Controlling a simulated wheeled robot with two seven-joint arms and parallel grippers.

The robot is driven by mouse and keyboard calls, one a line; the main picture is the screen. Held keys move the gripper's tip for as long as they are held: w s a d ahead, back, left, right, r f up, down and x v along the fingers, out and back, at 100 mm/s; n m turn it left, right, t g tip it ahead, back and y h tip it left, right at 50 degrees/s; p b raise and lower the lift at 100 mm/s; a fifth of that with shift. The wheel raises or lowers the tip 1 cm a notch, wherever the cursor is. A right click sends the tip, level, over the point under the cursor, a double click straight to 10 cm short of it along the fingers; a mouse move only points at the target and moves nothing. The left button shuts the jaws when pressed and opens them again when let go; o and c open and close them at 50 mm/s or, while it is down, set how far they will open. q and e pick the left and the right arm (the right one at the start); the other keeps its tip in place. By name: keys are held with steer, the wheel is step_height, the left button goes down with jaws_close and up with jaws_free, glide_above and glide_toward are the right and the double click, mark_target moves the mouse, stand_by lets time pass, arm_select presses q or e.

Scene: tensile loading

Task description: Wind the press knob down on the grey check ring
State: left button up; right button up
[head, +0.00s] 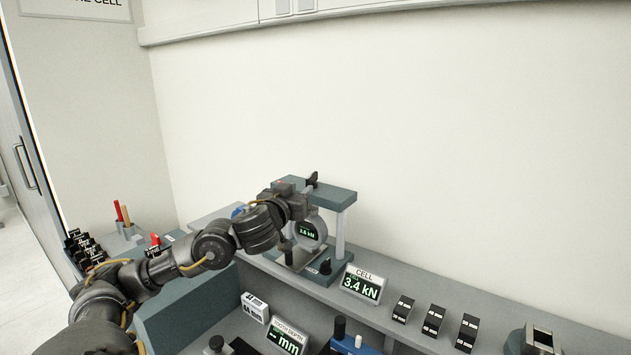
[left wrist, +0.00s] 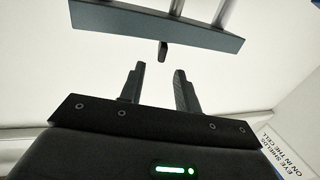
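The press is a blue-grey frame whose top crossbar (head: 336,196) rests on pale columns. A small dark knob (head: 312,180) stands on the crossbar; it also shows in the left wrist view (left wrist: 163,52). The grey check ring (head: 318,226) sits inside the press, partly hidden by my arm, and its display reads 3.6 kN. My left gripper (head: 298,203) is at the press, close to the knob. In the left wrist view its two fingers (left wrist: 160,72) are apart and empty, with the knob just beyond the tips, roughly between them. My right gripper is not in view.
A cell display (head: 361,285) reading 3.4 kN stands right of the press. Several black labelled blocks (head: 433,320) line the shelf farther right. A depth display (head: 287,338) and a blue device (head: 352,345) are below. More black blocks (head: 85,250) are at left.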

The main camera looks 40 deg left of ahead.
mark_target(312, 175)
arm_select(q)
steer(key=shift+w+a+r, duration=0.1)
steer(key=shift+w+a, duration=0.15)
steer(key=shift+a, duration=0.1)
steer(key=p+x, duration=0.1)
steer(key=x, duration=0.8)
steer(key=shift+w+a, duration=0.1)
steer(key=shift+w, duration=0.2)
jaws_close()
